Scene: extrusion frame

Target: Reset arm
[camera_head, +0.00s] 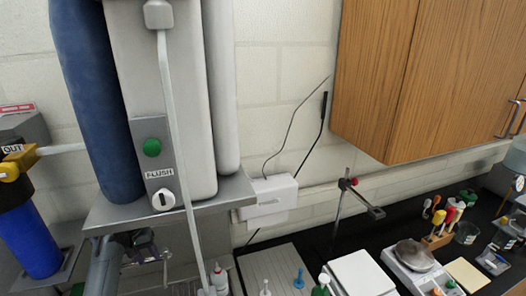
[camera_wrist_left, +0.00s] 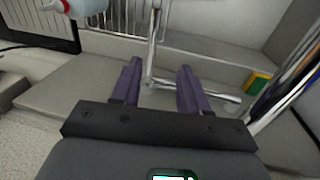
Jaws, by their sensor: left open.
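My left gripper (camera_head: 143,246) is at the lower left of the head view, below the grey shelf of the water unit, with my grey arm coming up from the bottom edge. In the left wrist view its two purple fingers (camera_wrist_left: 158,84) are spread apart, with nothing held between them. A thin metal rod and a horizontal metal bar (camera_wrist_left: 195,89) show beyond and between the fingers; I cannot tell whether they touch. My right gripper is not in view.
The water unit (camera_head: 165,90) with a green button and blue cylinder stands close above my left gripper. A red-tipped bottle (camera_wrist_left: 85,8) and a yellow-green block (camera_wrist_left: 257,82) are near it. A balance (camera_head: 410,256) stands on the black bench at right.

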